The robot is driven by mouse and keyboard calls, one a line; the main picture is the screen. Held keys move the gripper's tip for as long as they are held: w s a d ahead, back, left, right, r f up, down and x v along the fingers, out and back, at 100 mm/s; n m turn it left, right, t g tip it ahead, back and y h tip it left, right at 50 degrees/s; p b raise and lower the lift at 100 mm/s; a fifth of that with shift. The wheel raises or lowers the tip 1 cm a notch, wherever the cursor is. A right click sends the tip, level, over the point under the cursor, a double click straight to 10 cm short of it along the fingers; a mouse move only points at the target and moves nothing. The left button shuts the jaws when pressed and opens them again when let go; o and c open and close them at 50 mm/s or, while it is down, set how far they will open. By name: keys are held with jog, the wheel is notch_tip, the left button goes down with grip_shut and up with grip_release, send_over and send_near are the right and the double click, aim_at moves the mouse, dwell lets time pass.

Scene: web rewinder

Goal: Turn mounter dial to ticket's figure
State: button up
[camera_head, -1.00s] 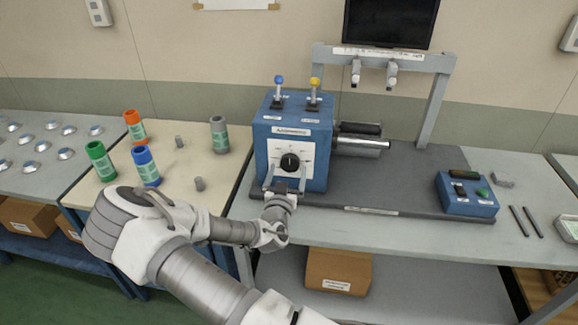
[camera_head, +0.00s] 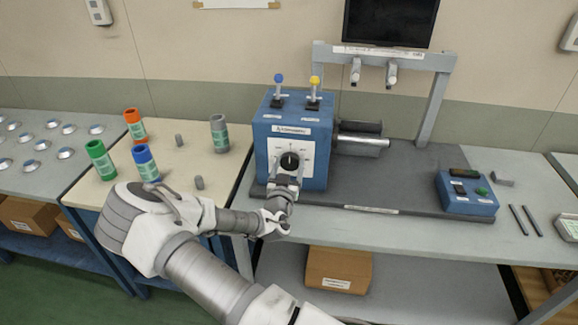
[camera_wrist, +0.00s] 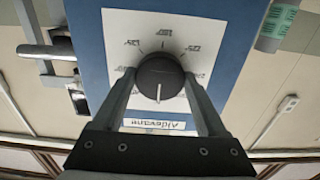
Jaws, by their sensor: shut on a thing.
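The mounter is a blue box (camera_head: 268,150) on the middle bench, with a black round dial (camera_head: 289,161) on a white scale plate. In the wrist view the dial (camera_wrist: 160,78) has a white pointer line toward the printed name label (camera_wrist: 155,137), which appears upside down there. Figures are printed around the dial, too small to read surely. My gripper (camera_head: 287,173) is shut on the dial, one finger on each side; it also fills the lower wrist view (camera_wrist: 160,88).
Blue and yellow levers (camera_head: 279,88) stand on top of the box. A metal roller (camera_head: 362,142) sticks out to its right. A blue switch box (camera_head: 467,197) sits further right. Coloured tubes (camera_head: 145,163) stand on the left table.

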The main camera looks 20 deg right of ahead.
jog(key=shift+f+n+b, duration=0.1)
jog(key=shift+n+b, duration=0.2)
jog(key=shift+b, duration=0.05)
jog(key=n+b, duration=0.2)
jog(key=shift+n, duration=0.3)
jog(key=shift+n+b, duration=1.15)
jog(key=shift+n, duration=1.35)
jog(key=o, duration=1.3)
